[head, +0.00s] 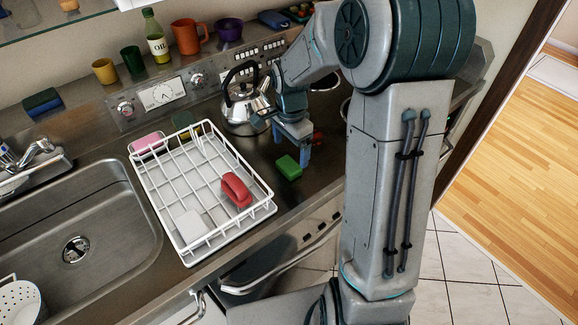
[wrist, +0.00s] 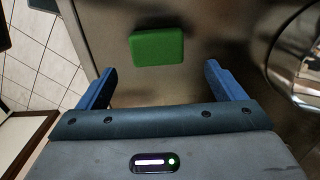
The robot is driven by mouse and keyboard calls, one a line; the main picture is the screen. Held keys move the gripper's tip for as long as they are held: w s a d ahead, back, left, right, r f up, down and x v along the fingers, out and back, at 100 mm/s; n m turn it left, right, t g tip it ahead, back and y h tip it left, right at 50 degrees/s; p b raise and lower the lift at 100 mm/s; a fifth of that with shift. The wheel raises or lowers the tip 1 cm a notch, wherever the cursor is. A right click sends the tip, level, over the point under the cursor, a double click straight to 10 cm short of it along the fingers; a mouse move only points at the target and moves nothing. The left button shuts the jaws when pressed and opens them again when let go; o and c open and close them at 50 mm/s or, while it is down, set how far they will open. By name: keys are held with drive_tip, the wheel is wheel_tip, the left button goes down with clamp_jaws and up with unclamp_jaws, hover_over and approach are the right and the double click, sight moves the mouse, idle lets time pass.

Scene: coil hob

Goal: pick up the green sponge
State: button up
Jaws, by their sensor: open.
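The green sponge (head: 288,167) is a small bright green block lying flat on the metal counter, between the white dish rack and my arm. In the wrist view the green sponge (wrist: 157,46) lies beyond my fingertips, roughly centred between them. My gripper (head: 293,150) is above the counter, just behind the sponge in the head view. Its two blue fingers are apart with nothing between them, as the wrist view of my gripper (wrist: 158,80) shows. No contact with the sponge is visible.
The white dish rack (head: 268,208) with a red item (head: 236,190) stands left of the sponge. A shiny kettle (head: 245,105) stands behind it, close to my gripper. A small red object (head: 319,138) is partly hidden beside my gripper. The counter's front edge is near the sponge.

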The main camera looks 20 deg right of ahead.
sight(291, 162)
drive_tip(key=shift+s+d+f+p, duration=0.1)
drive_tip(key=shift+f+p, duration=0.25)
drive_tip(key=shift+f, duration=0.95)
drive_tip(key=shift+s+f+p, duration=0.1)
drive_tip(key=shift+f+p, duration=0.2)
drive_tip(key=shift+f, duration=1)
drive_tip(key=c, duration=1.1)
drive_tip(key=shift+r, duration=0.1)
drive_tip(key=shift+w+r, duration=0.1)
drive_tip(key=shift+r, duration=0.35)
drive_tip(key=r, duration=0.1)
drive_tip(key=d+r+b, duration=0.1)
drive_tip(key=r, duration=0.1)
drive_tip(key=shift+s+r, duration=0.2)
drive_tip(key=shift+r, duration=0.05)
drive_tip(key=shift+s+d+r+b, duration=0.3)
drive_tip(key=shift+s+d+r, duration=0.45)
drive_tip(key=shift+d+r, duration=0.6)
drive_tip(key=shift+s+d+r+b, duration=0.35)
drive_tip(key=shift+s+d+r, duration=0.45)
drive_tip(key=shift+d, duration=1.05)
drive_tip(key=shift+s+d+r+b, duration=0.3)
drive_tip(key=shift+s+d+r, duration=0.4)
drive_tip(key=shift+d+r, duration=0.65)
drive_tip(key=shift+d+f, duration=0.25)
